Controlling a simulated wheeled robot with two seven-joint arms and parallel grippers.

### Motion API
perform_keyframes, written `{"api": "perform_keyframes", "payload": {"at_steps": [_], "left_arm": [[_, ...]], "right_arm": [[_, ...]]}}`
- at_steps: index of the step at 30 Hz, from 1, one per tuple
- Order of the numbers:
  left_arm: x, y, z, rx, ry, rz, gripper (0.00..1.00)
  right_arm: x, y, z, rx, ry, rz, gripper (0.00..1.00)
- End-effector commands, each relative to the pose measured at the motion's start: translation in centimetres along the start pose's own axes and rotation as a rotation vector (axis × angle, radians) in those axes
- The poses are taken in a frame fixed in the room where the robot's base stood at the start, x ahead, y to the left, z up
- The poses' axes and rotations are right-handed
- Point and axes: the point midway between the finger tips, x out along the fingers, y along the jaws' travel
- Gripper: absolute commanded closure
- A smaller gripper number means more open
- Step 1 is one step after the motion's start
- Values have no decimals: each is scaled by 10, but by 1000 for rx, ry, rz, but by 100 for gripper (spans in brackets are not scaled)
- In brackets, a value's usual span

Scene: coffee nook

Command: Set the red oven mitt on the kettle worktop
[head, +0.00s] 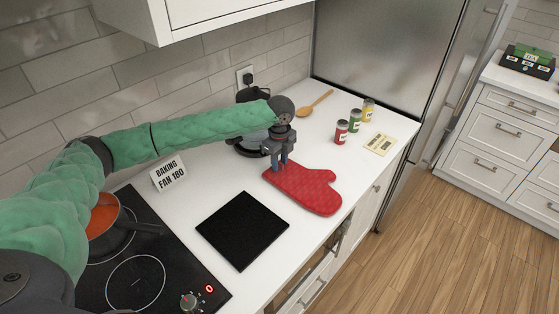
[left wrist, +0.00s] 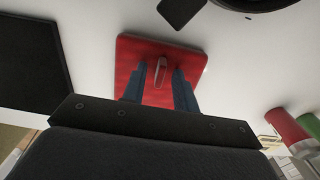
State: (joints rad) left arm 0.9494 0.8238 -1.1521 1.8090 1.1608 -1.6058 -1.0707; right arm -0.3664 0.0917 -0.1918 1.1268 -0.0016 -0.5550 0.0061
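My left gripper (head: 281,164) points down at the mitt's back left end. In the left wrist view the two blue-grey fingers of the gripper (left wrist: 160,85) are apart over the red mitt (left wrist: 128,60), with a small narrow loop (left wrist: 160,68) between them. I cannot tell whether they touch it. The kettle (head: 247,138) stands on the same worktop against the wall, partly hidden by my left arm. My right gripper is not in view.
A black square mat (head: 243,230) lies left of the mitt. The hob (head: 140,270) with an orange-filled pan (head: 108,225) is at front left. Several spice jars (head: 341,132), a yellow card (head: 380,144) and a wooden spoon (head: 315,103) lie to the right. A sign (head: 170,174) stands near the wall.

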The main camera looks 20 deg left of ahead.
Motion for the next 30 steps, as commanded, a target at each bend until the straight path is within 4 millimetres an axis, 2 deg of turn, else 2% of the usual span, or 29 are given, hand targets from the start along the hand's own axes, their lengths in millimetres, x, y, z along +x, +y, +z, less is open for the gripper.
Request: {"api": "perform_keyframes", "payload": {"at_steps": [8,11,24,30], "left_arm": [[-6,-1,0,0,0,-2,71],[-16,-1,0,-1,1,-2,71],[-86,-1,0,0,0,-3,71],[-110,-1,0,-1,0,-2,71]], "right_arm": [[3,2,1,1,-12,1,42],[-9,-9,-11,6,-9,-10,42],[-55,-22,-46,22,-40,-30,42],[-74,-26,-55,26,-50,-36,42]]}}
